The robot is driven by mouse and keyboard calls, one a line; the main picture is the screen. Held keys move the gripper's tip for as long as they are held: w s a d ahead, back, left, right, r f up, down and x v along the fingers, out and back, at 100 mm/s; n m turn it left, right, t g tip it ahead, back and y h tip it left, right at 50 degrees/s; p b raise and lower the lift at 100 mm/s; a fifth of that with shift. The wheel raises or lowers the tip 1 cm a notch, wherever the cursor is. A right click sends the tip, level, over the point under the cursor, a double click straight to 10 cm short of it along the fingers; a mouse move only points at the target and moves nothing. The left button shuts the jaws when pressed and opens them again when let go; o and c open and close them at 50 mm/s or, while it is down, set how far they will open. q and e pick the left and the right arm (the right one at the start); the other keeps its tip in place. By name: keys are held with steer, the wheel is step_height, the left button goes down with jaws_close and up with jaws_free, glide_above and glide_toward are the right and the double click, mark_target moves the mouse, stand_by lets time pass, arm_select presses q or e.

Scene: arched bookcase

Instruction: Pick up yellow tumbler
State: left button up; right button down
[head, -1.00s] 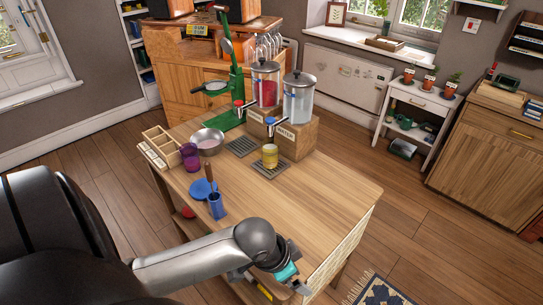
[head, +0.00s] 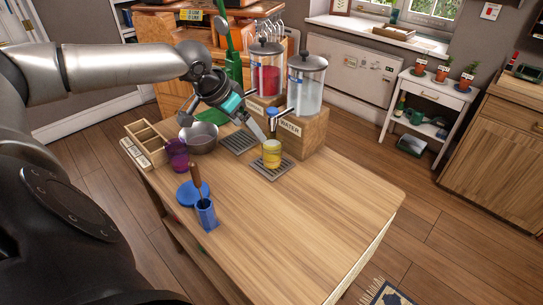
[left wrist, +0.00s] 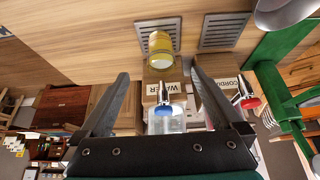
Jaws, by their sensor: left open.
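The yellow tumbler (head: 271,153) stands upright on a slotted drip tray (head: 273,170) in front of the water dispenser (head: 307,85). It also shows in the left wrist view (left wrist: 160,42), just past the gap between my fingertips. My left gripper (head: 256,132) is open and empty, tilted down, close to the tumbler on its back-left side in the head view. In the left wrist view the two fingers (left wrist: 160,72) are spread wide, with the WATER label and blue tap between them. My right gripper is not in view.
A red-filled dispenser (head: 266,72) stands beside the water one. A metal bowl (head: 200,137), purple tumbler (head: 177,154), divided wooden box (head: 145,142), blue disc (head: 191,192) and blue cup with a handled tool (head: 206,214) occupy the table's left. The right front tabletop (head: 310,215) is clear.

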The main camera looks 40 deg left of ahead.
mark_target(270, 152)
arm_select(q)
steer(key=b+x, duration=0.1)
steer(key=x, duration=0.3)
steer(key=b+x, duration=0.2)
steer(key=x, duration=0.2)
steer(key=shift+w+a+f, duration=0.15)
steer(key=shift+w+f, duration=0.05)
steer(key=shift+w, duration=0.05)
steer(key=shift+b+x, duration=1)
steer(key=shift+x, duration=0.75)
steer(key=shift+b+x, duration=0.7)
steer(key=shift+x, duration=0.7)
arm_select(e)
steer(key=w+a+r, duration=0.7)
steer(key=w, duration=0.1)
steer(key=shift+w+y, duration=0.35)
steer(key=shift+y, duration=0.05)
arm_select(q)
steer(key=shift+w+r, duration=0.1)
steer(key=shift+c, duration=0.2)
steer(key=c, duration=1.5)
